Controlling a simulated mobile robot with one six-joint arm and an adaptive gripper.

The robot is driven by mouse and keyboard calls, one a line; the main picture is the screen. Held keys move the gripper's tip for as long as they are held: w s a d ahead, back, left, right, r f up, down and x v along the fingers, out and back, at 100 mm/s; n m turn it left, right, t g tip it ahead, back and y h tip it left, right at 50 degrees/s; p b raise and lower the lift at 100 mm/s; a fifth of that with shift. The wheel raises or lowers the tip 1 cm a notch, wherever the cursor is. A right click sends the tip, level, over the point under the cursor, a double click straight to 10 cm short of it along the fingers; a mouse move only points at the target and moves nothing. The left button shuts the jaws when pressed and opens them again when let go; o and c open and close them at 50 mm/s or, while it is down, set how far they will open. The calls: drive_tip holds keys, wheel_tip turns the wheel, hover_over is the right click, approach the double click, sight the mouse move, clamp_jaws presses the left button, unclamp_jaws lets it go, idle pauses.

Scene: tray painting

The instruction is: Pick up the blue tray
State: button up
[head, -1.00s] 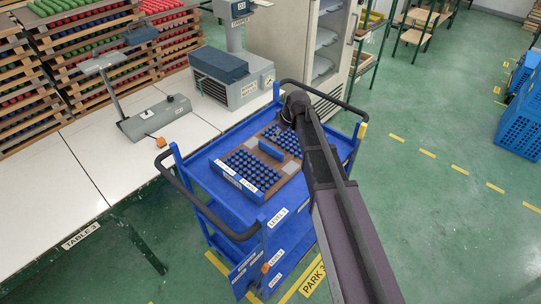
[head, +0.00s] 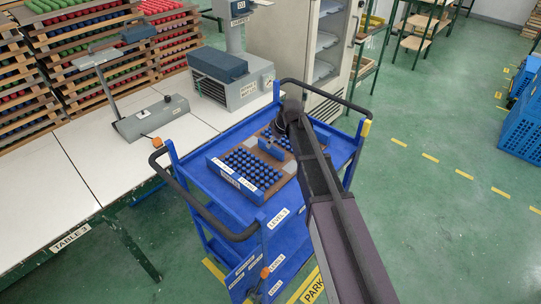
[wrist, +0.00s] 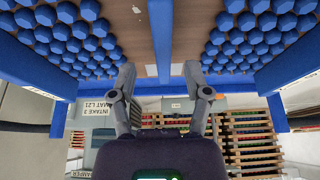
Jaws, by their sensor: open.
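The blue tray, a brown board with rows of blue knobs, lies on the top of a blue cart (head: 211,194). Its board (wrist: 130,20) fills the top of the wrist view, with knobs on both sides. A blue upright handle (head: 271,149) stands in the board's middle; it also shows in the wrist view (wrist: 160,40). My gripper (head: 277,133) is above the tray by the handle. In the wrist view my gripper (wrist: 160,72) is open, its fingers left and right of the handle with gaps. Whether the fingertips reach its height is unclear.
White tables (head: 35,195) with a lamp-like device (head: 150,115) and a grey machine (head: 232,80) stand left of the cart. Racks of coloured knobs (head: 90,40) are behind. Black rails (head: 205,205) edge the cart.

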sight(269, 153)
drive_tip(key=shift+f, duration=0.1)
idle(0.3)
drive_tip(key=shift+a+b+x, duration=0.2)
drive_tip(key=shift+b+x, duration=2.15)
drive_tip(key=shift+x, duration=0.2)
clamp_jaws()
